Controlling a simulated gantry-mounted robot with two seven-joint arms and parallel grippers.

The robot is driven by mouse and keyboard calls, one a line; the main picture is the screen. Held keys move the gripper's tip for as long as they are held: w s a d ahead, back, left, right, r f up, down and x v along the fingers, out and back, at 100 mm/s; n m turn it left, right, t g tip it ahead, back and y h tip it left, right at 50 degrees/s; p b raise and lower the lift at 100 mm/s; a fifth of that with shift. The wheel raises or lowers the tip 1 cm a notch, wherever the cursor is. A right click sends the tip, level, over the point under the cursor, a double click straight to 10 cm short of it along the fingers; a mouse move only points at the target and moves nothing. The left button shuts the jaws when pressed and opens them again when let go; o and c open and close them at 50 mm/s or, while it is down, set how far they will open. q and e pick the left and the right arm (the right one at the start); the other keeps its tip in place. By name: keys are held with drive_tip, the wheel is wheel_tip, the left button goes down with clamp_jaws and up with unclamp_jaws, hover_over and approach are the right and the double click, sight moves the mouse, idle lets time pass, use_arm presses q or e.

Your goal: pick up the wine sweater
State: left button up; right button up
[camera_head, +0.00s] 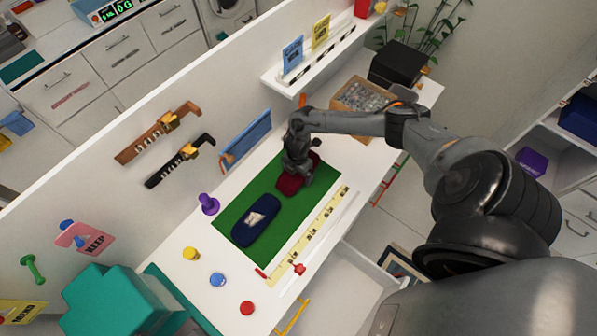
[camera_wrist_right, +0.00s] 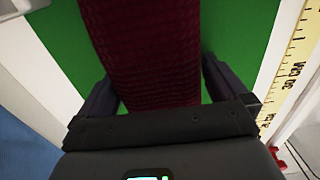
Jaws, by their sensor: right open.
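The wine sweater (camera_head: 291,184) is a folded dark red bundle on the green mat (camera_head: 228,219) in the head view. My right gripper (camera_head: 298,178) is right over it and hides part of it. In the right wrist view the ribbed wine sweater (camera_wrist_right: 150,50) runs between the two fingers of my open right gripper (camera_wrist_right: 158,95), one finger on each side. I cannot tell whether the fingers touch it. My left gripper is not in view.
A folded navy garment (camera_head: 250,228) with a pale patch lies on the mat nearby. A yellow measuring tape (camera_head: 312,232) runs along the mat's right side. A cardboard box (camera_head: 362,97) stands behind. Several coloured discs lie on the white table in front.

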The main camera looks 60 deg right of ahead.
drive_tip(key=c, duration=0.8)
drive_tip(key=shift+r, duration=0.15)
